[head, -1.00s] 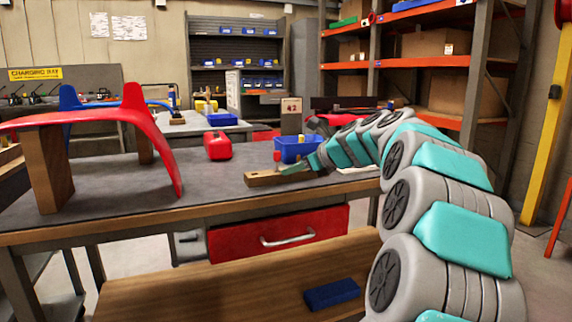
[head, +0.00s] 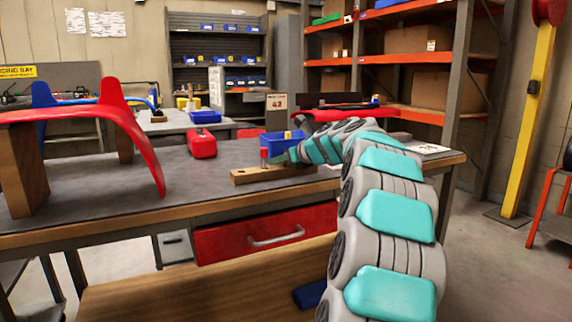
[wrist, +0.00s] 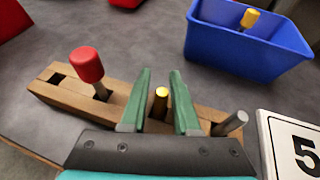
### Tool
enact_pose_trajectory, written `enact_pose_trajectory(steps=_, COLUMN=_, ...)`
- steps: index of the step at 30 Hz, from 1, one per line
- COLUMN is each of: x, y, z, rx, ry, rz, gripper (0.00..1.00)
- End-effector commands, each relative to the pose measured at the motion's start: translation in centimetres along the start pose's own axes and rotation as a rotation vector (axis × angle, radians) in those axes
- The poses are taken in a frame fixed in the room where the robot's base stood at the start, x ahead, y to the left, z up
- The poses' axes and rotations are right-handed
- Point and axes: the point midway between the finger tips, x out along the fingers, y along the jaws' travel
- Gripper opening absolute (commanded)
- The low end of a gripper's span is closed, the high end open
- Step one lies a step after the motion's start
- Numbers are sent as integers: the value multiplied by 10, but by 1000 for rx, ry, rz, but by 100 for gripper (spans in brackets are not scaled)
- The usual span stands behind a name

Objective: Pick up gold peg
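A gold peg (wrist: 161,103) stands in a wooden block (wrist: 60,95) in the wrist view, between the fingers of my gripper (wrist: 160,100). The two green fingers are apart, with a gap visible on each side of the peg. The same block also holds a red-topped peg (wrist: 88,66) on the left and a grey peg (wrist: 232,122) on the right. In the head view the block (head: 250,177) lies on the bench, and my arm reaches to it from the right. My fingertips and the gold peg are hard to make out there.
A blue bin (wrist: 225,52) behind the block holds another yellow-topped peg (wrist: 249,18). A white card marked 5 (wrist: 285,135) lies to the right. In the head view a red canister (head: 201,144) and a red curved panel on wooden supports (head: 140,125) stand on the bench to the left.

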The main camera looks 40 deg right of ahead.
Motion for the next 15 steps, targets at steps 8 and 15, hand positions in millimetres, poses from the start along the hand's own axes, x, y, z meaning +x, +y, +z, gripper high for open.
enact_pose_trajectory(steps=8, x=0, y=0, z=1, rx=0, ry=-1, rz=-1, gripper=20)
enact_pose_trajectory(steps=15, x=0, y=0, z=1, rx=0, ry=-1, rz=-1, gripper=0)
